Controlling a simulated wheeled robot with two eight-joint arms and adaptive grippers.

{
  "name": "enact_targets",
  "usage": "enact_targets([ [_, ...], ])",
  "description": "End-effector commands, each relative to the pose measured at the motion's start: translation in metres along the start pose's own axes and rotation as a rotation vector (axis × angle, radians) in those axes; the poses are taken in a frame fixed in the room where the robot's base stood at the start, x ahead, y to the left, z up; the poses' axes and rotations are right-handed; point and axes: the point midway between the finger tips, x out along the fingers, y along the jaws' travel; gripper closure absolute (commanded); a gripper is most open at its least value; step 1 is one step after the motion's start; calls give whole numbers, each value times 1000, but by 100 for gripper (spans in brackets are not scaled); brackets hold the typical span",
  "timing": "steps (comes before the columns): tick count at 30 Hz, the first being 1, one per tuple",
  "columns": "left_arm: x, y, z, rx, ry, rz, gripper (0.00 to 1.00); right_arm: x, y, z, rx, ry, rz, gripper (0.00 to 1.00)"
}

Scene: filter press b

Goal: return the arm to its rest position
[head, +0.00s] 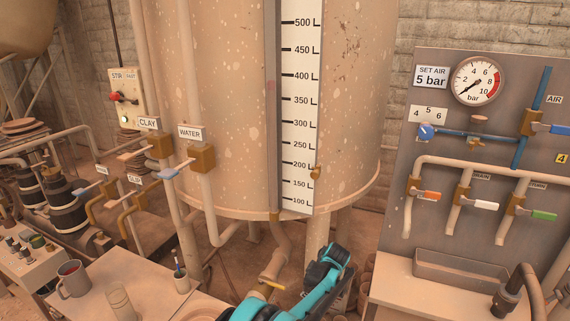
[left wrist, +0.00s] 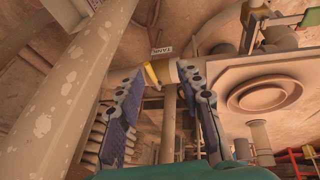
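In the left wrist view my left gripper (left wrist: 166,112) shows its two dark padded fingers spread apart, with nothing between them. Beyond the fingertips is a pipe valve with a yellow handle (left wrist: 152,76) and a TANK label (left wrist: 162,51). In the head view one of my teal arms reaches up from the bottom edge at the centre, below the large tank (head: 230,110). The valve's yellow handle (head: 273,283) shows just left of that arm; I cannot tell whether they touch. The gripper's fingers are not clear in the head view. My right gripper is not seen.
A table at the lower left holds a grey mug (head: 73,279), a clear beaker (head: 120,303) and a brush cup (head: 181,281). Clay and water pipes with valves stand left of the tank. A gauge panel (head: 440,130) with coloured valve handles and a bench stands at the right.

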Motion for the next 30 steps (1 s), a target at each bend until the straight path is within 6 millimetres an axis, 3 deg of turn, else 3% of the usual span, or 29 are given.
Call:
enact_targets([
  [8, -53, -20, -54, 121, -32, 30, 63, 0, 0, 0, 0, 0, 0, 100],
  [14, -114, -64, -112, 279, -60, 83, 63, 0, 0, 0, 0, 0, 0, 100],
  [21, -180, -150, -166, 495, -66, 171, 63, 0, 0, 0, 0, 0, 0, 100],
  [30, -224, -275, -186, 754, -14, 285, 63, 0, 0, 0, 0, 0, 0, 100],
])
